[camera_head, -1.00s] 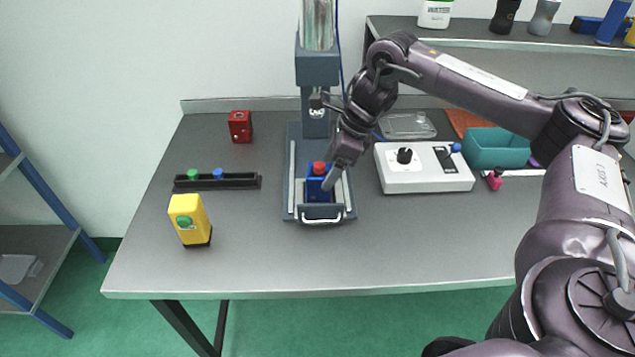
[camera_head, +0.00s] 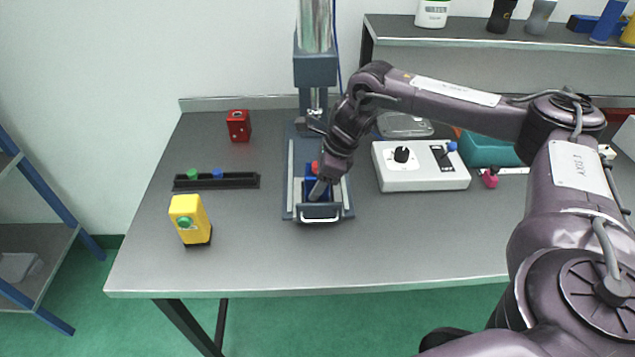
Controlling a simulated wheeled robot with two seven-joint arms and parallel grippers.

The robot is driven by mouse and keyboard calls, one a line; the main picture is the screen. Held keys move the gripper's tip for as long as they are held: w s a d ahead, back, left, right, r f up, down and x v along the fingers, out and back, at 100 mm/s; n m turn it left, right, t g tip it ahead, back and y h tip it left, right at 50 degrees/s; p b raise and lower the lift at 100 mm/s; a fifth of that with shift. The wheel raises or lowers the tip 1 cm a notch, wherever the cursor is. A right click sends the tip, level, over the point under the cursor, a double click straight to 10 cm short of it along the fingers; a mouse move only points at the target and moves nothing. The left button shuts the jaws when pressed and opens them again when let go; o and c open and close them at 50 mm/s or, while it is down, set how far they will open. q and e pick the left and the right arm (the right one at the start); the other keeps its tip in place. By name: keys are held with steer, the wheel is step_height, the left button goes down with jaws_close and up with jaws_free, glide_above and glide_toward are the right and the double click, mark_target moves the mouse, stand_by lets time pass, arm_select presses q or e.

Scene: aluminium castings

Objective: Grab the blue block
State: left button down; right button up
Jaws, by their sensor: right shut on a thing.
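The blue block (camera_head: 310,172) has a red knob on top and sits in the drawer tray of the press (camera_head: 290,200) on the table. My right gripper (camera_head: 318,188) points down at it from the right and is shut on it. The gripper hides much of the block, so I cannot tell whether the block touches the tray floor. My left gripper is not in view.
A yellow block (camera_head: 190,218) and a black rack (camera_head: 240,181) with green and blue knobs stand left of the press. A red block (camera_head: 238,126) is behind them. A white control box (camera_head: 420,178) and a teal bin (camera_head: 490,151) are right. The table's front is clear.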

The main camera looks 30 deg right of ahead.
steer(key=shift+c, duration=1)
steer(key=shift+r, duration=0.1)
